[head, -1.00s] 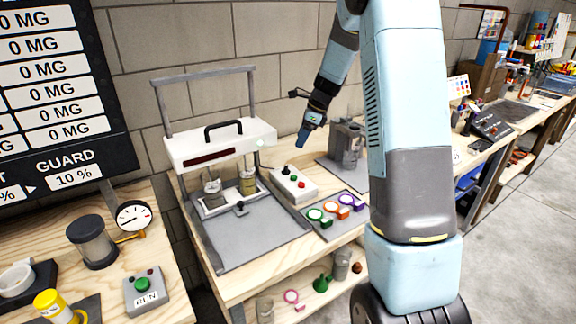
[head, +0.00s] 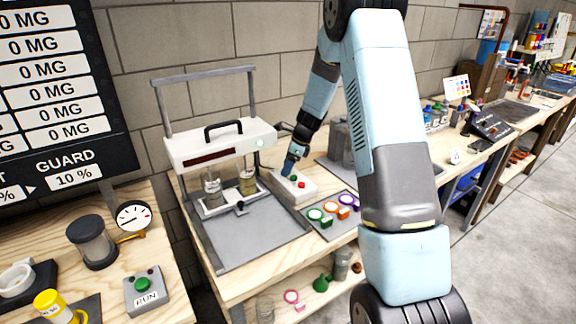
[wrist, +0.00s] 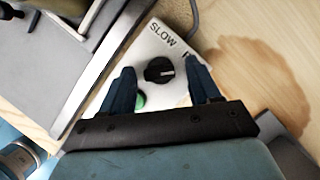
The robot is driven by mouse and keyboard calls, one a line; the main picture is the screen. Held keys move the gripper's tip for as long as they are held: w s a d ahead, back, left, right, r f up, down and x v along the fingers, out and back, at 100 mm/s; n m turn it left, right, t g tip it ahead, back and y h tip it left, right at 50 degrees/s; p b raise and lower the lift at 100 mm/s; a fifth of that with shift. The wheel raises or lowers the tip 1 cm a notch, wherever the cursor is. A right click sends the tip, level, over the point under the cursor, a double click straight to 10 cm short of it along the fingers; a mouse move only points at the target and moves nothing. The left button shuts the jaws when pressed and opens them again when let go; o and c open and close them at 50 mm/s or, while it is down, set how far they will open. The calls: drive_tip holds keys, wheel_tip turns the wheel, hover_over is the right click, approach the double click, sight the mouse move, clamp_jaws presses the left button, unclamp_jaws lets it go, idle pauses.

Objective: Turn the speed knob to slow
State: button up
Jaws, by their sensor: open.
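The speed knob (wrist: 158,70) is a black round knob with a white pointer line. It sits on a white control box (head: 308,190) on the wooden bench. In the wrist view the word SLOW (wrist: 162,33) is printed above the knob, and part of another letter shows to its right. The pointer line points right, away from SLOW. My gripper (wrist: 160,67) is open, with one dark finger on each side of the knob. A gap shows on both sides; contact is not visible. In the head view my gripper (head: 290,163) hides the knob.
A green button (wrist: 140,100) is close to the left finger. A red button (head: 302,184) is also on the box. The white-hooded apparatus (head: 218,145) stands left of the box. Colored rings (head: 330,208) lie in front on a grey mat.

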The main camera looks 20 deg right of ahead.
drive_tip(key=shift+c, duration=0.3)
drive_tip(key=c, duration=1)
